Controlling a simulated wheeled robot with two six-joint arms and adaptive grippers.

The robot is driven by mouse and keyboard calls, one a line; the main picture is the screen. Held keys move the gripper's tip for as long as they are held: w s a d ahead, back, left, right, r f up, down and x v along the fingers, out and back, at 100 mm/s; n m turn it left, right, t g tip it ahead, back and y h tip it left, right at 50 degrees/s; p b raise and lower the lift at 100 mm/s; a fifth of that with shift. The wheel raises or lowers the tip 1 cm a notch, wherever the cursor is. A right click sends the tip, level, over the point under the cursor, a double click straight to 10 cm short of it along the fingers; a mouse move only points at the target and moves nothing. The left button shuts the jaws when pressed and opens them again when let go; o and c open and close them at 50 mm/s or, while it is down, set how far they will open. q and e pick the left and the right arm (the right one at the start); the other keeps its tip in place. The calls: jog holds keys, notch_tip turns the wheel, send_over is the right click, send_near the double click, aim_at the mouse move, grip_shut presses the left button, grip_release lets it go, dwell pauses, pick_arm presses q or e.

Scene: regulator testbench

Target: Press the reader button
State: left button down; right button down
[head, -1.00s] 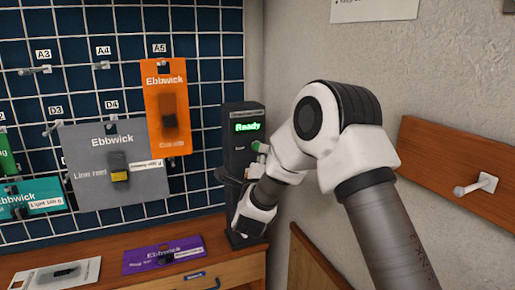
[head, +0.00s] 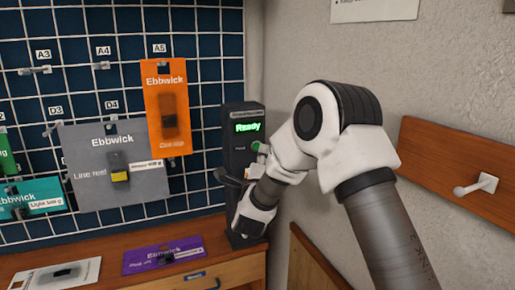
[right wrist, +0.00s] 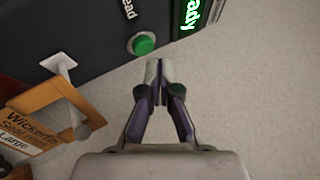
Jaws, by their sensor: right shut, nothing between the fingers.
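The reader (head: 236,150) is a dark upright box at the right end of the wall grid, with a green "Ready" display (head: 247,127). In the right wrist view, its round green button (right wrist: 142,44) sits next to the word "Read", and the lit display (right wrist: 191,12) shows at the top. My right gripper (right wrist: 159,66) is shut and empty, its tips just below and right of the button in that view, apart from it in the picture. In the head view my right arm covers part of the reader's front. My left gripper is in neither view.
An orange Ebbwick card (head: 166,85) and a grey one (head: 100,190) hang on the grid (head: 200,50) left of the reader. A purple card (head: 163,255) lies on the wooden counter (head: 110,272). A wooden rail with a peg (head: 480,187) is on the right wall.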

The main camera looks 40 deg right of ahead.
jog(key=shift+w+d+b, duration=0.1)
jog(key=shift+w+b, duration=0.3)
jog(key=shift+w, duration=0.05)
jog(key=shift+w+d, duration=0.15)
jog(key=shift+w, duration=0.25)
dwell(0.7)
jog(key=shift+s+b, duration=0.1)
jog(key=shift+b, duration=0.2)
jog(key=shift+s+a+b, duration=0.25)
jog(key=shift+s+b, duration=0.25)
jog(key=shift+s, duration=0.25)
